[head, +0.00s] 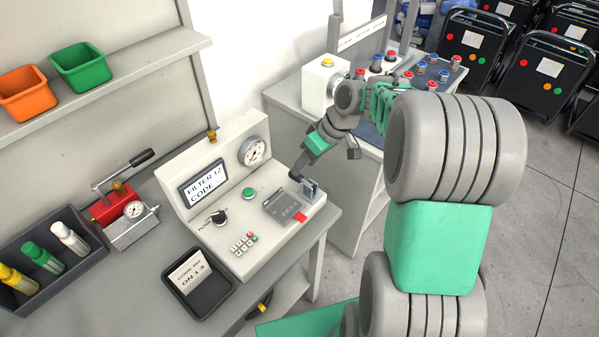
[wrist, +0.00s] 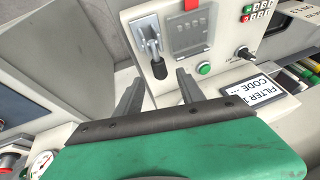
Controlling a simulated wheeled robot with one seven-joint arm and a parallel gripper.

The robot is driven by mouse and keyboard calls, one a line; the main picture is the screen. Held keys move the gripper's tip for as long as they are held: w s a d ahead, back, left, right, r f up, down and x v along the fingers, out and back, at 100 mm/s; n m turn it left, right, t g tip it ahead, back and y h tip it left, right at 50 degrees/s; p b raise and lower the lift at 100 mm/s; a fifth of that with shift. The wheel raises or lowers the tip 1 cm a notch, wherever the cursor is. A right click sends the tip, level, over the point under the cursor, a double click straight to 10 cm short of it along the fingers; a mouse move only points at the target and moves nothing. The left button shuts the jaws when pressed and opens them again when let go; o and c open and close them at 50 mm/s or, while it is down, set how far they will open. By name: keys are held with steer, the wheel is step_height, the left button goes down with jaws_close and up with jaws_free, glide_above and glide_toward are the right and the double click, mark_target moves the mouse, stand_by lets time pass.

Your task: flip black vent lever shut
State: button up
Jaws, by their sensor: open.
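The black vent lever (wrist: 160,70) shows in the wrist view as a black grip on a bright metal bracket (wrist: 149,38). It stands at the end of a cream console (head: 232,255), and its black tip also shows in the head view (head: 296,177). My gripper (wrist: 158,78) is open and empty. Its two dark fingers are apart, and in the wrist view the black grip appears between and just beyond their tips. In the head view my gripper (head: 327,157) hangs above the console's right end. Contact with the lever cannot be told.
A grey display panel (head: 283,206) with a red tab, a green button (head: 249,193), a black knob (head: 219,218) and a gauge (head: 252,152) are on the console. A second bench (head: 285,95) with buttons stands behind. A black tray (head: 205,302) lies in front.

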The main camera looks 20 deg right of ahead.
mark_target(301, 179)
steer(key=x, duration=0.5)
steer(key=shift+c, duration=0.4)
jaws_close()
steer(key=shift+w, duration=0.1)
stand_by(0.8)
